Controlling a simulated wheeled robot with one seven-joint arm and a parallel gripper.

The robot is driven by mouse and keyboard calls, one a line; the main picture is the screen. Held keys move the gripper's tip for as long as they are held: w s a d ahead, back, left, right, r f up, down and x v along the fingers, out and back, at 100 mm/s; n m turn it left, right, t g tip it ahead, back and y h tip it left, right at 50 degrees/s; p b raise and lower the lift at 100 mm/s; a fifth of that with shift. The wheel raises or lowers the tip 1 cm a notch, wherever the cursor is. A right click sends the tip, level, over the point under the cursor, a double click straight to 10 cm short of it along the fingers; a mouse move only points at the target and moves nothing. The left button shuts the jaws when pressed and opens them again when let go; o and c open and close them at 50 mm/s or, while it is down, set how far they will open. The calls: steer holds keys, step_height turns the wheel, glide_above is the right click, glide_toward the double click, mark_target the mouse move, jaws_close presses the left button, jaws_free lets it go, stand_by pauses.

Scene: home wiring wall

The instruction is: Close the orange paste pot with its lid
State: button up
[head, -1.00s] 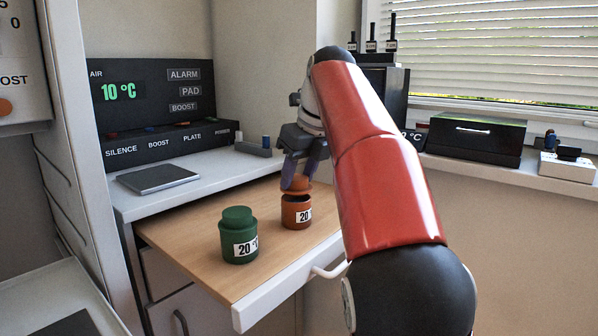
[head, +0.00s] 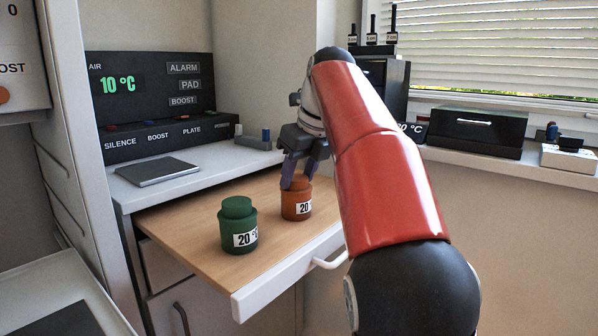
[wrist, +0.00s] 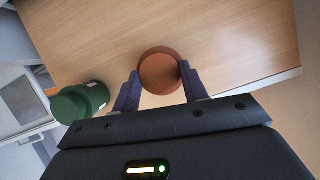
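The orange paste pot (head: 289,210) stands upright on the wooden pull-out board, with a white "20" label. Its orange lid (head: 300,184) sits at the pot's mouth with no gap visible from the head; whether it is fully seated I cannot tell. In the wrist view the fingertips (wrist: 160,70) appear to touch the lid's sides.
A lidded green pot (head: 238,228) stands on the board (head: 200,217), left of the orange pot. A grey pad (head: 157,171) lies on the counter behind. A control panel (head: 150,95) stands at the back. The board's front has a white handle (head: 330,262).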

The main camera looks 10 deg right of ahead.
steer(key=o, duration=0.4)
steer(key=shift+o, duration=0.2)
steer(key=shift+r, duration=0.1)
steer(key=p+v, duration=0.3)
steer(key=v, duration=0.4)
steer(key=shift+r, duration=0.35)
steer(key=shift+s+d, duration=0.1)
steer(key=shift+s, duration=0.05)
